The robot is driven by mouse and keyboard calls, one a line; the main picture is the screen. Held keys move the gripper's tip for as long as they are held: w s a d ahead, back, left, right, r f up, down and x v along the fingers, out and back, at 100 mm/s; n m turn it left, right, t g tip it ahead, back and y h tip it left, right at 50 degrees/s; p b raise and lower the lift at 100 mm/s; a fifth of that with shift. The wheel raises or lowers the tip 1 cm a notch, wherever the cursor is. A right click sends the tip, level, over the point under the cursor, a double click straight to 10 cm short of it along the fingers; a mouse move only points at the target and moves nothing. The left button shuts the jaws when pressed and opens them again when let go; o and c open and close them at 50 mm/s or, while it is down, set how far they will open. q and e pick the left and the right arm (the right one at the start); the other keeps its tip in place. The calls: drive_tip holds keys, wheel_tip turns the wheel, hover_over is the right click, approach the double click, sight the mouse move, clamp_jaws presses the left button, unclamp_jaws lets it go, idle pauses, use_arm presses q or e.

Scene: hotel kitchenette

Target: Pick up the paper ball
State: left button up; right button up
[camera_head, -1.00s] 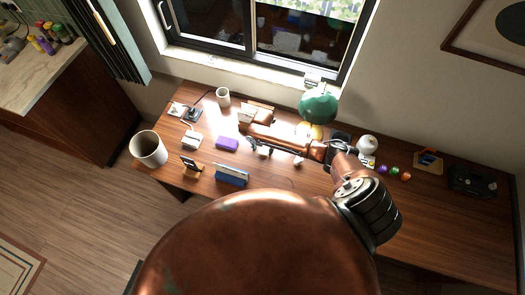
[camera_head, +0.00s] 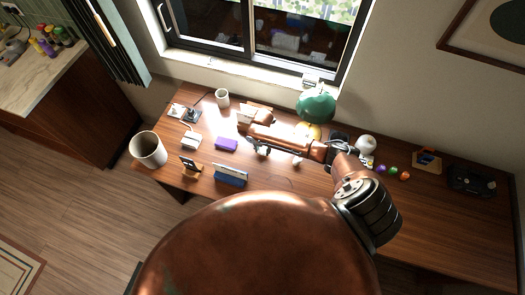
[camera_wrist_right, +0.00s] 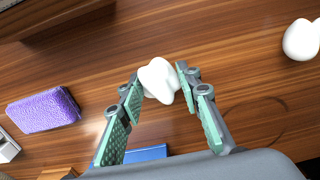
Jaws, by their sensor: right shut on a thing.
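The white, faceted paper ball (camera_wrist_right: 158,80) shows in the right wrist view between the two fingertips of my right gripper (camera_wrist_right: 156,88). The fingers are shut on it from both sides, just over or on the wooden desk; I cannot tell whether it is clear of the surface. In the head view my right gripper (camera_head: 258,149) is small, at the end of my copper arm over the desk, and the ball is hard to make out there. My left gripper is not in view.
A purple block (camera_wrist_right: 43,109) lies left of the gripper, and a blue-fronted stand (camera_head: 230,175) is nearer. Another small white object (camera_wrist_right: 302,40) lies to the right. A green lamp (camera_head: 316,105), a white cup (camera_head: 222,97) and a bin (camera_head: 149,149) are around. The desk's right front is clear.

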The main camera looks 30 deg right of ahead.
wheel_tip(320, 180, up, 3)
drive_tip(key=shift+f, duration=0.2)
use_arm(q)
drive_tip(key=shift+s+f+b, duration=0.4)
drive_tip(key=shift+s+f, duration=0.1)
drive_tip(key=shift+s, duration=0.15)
use_arm(e)
drive_tip(key=s+a+r, duration=0.6)
drive_tip(key=s+r, duration=0.3)
drive_tip(key=s, duration=0.3)
drive_tip(key=shift+s+a+r, duration=0.2)
drive_tip(key=shift+a+r, duration=0.1)
drive_tip(key=shift+r, duration=0.05)
